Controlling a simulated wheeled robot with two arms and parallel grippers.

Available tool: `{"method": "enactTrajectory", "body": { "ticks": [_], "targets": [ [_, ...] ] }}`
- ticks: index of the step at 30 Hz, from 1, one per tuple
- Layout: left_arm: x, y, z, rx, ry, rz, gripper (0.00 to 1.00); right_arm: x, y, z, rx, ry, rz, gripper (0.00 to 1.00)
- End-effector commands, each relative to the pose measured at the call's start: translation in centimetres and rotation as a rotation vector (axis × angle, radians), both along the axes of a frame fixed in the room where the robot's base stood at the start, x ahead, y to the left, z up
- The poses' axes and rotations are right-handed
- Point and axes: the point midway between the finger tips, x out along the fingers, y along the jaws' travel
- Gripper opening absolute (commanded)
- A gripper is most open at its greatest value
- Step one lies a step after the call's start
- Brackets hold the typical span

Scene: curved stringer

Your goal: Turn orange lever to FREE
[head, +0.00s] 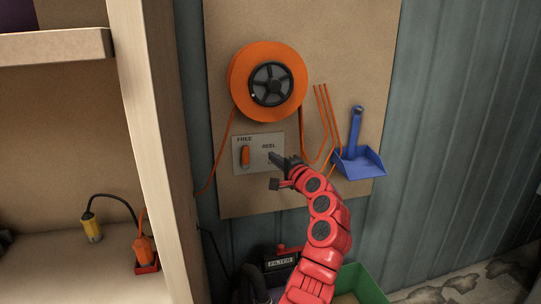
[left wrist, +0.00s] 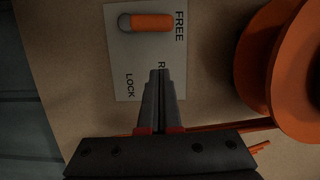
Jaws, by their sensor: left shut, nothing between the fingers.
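The orange lever (head: 245,156) is upright on the left part of a pale label plate (head: 262,167), directly below the word FREE. In the left wrist view the plate (left wrist: 125,60) appears turned sideways. There the lever (left wrist: 152,22) runs from its grey pivot end toward FREE, and LOCK is at the plate's other end. My left gripper (head: 271,156) is shut and empty in front of the plate's right part, to the right of the lever and apart from it. In the wrist view its closed fingertips (left wrist: 158,72) cover part of the word REEL. My right gripper is not in view.
An orange reel (head: 240,82) hangs above the plate, with orange strap running down both sides. A blue dustpan (head: 360,163) hangs to the right. A wooden shelf post (head: 150,110) stands at left. A green bin (head: 362,284) and a FILTER box (head: 282,261) are below.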

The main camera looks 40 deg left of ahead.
Motion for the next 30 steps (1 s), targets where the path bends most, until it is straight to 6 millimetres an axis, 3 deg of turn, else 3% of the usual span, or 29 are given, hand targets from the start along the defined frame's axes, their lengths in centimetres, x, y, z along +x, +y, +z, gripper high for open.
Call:
{"method": "enactTrajectory", "body": {
  "ticks": [6, 11, 30],
  "targets": [
    [-1.6, -3.6, -0.1, -0.001, 0.0, -0.003, 0.0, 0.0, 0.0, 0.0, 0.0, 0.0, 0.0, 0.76],
    [-2.3, -4.8, -0.2, 0.0, 0.002, -0.001, 0.0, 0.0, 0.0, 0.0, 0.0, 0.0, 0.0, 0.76],
    [-2.4, -5.2, -0.2, 0.001, 0.002, -0.006, 0.0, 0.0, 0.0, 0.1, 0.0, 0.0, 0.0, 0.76]
  ]
}}
